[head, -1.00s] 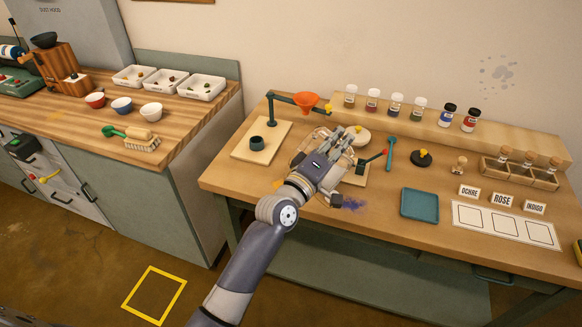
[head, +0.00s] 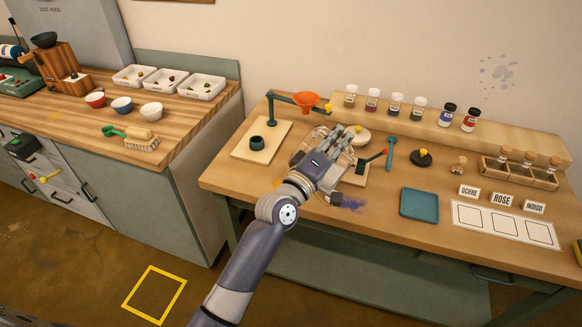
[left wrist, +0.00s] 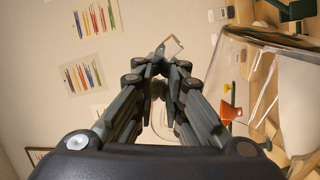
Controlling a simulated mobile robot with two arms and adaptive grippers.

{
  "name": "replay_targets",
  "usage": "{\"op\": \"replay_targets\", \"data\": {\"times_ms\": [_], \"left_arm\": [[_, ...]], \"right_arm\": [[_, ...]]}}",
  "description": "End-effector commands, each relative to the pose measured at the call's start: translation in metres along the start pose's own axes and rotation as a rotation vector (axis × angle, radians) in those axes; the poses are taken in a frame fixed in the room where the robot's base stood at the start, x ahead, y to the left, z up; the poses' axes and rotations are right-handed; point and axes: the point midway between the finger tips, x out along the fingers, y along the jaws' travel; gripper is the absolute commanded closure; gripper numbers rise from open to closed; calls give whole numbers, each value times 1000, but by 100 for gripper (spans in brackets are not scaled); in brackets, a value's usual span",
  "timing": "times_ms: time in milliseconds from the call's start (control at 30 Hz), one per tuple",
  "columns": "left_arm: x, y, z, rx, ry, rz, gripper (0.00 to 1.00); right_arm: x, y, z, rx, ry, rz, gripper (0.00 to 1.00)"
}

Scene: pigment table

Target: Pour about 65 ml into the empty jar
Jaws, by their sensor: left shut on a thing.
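My left gripper (head: 342,142) is over the middle of the right table. It is shut on part of a clear glass vessel, whose faint outline (head: 297,157) shows left of the gripper. In the left wrist view the fingertips (left wrist: 163,62) are close together, with a thin clear edge between them, and a large clear curved wall (left wrist: 262,42) fills the upper right. The hand hides much of the vessel, and I cannot tell its level. I cannot clearly pick out the empty jar. My right gripper is not in view.
Capped jars (head: 396,105) line the back shelf. A teal tray (head: 419,204), small black-based weight (head: 421,157) and corked-vial rack (head: 520,172) stand right.

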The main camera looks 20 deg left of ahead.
Motion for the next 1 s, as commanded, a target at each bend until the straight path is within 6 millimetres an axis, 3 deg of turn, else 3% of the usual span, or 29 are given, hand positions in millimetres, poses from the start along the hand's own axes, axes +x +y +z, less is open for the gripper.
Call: {"op": "replay_targets", "data": {"times_ms": [1000], "left_arm": [[1,6,-7,-37,9,6,100]], "right_arm": [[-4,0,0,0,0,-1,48]]}}
